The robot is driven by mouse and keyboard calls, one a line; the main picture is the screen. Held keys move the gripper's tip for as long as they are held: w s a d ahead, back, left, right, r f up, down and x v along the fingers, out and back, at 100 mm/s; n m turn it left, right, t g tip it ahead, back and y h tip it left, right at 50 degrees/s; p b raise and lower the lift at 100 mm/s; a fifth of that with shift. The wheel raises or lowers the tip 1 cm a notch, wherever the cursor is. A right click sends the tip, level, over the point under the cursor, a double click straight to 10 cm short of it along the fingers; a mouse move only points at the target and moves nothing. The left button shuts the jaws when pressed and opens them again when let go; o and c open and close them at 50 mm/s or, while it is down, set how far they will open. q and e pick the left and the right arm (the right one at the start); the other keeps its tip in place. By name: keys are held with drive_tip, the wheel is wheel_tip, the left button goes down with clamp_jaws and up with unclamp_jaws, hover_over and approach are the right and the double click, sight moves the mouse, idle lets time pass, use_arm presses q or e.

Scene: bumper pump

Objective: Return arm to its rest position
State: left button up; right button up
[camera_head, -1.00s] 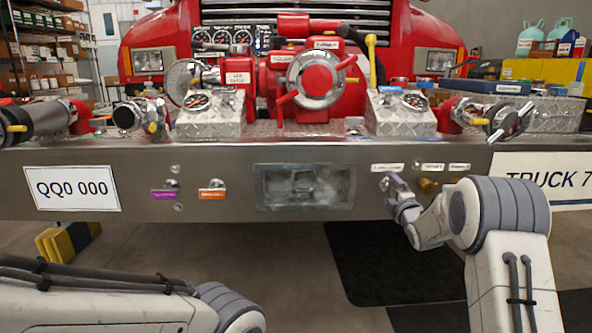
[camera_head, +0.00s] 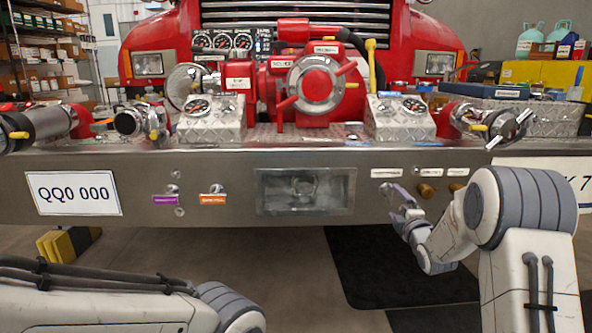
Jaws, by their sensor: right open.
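My right gripper (camera_head: 402,206) is open and empty in front of the truck's steel bumper (camera_head: 230,185), just below a row of white labels and controls at the bumper's right half. Its fingers point up toward the bumper, and I cannot see it touching anything. My right arm (camera_head: 515,215) comes in from the lower right. My left arm (camera_head: 100,305) lies low across the bottom left, and its gripper is out of view.
A small knob (camera_head: 386,189) and two brass knobs (camera_head: 427,190) sit near my right gripper. The red pump (camera_head: 315,85) stands on the bumper between gauge boxes. A yellow-and-black block (camera_head: 68,244) is on the floor at left.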

sight(391, 195)
drive_tip(key=w+b, duration=0.1)
drive_tip(key=w, duration=0.5)
drive_tip(key=shift+a+f+b, duration=0.1)
drive_tip(key=shift+a+b, duration=0.05)
drive_tip(key=shift+b, duration=0.15)
drive_tip(key=shift+r+m+p, duration=0.45)
drive_tip(key=shift+m+p, duration=0.65)
drive_tip(key=shift+p, duration=0.1)
drive_tip(key=m+p, duration=0.3)
drive_tip(key=m, duration=0.2)
drive_tip(key=shift+m, duration=0.3)
drive_tip(key=m+p, duration=0.2)
drive_tip(key=m, duration=0.3)
drive_tip(key=shift+m+p, duration=0.3)
drive_tip(key=shift+p, duration=0.05)
drive_tip(key=s, duration=0.2)
drive_tip(key=s+p, duration=0.1)
drive_tip(key=s, duration=0.3)
drive_tip(key=shift+s+d+f+p, duration=0.1)
drive_tip(key=shift+s+d+p, duration=0.15)
drive_tip(key=shift+p, duration=0.05)
drive_tip(key=shift+s, duration=0.25)
drive_tip(key=shift+a+f, duration=0.1)
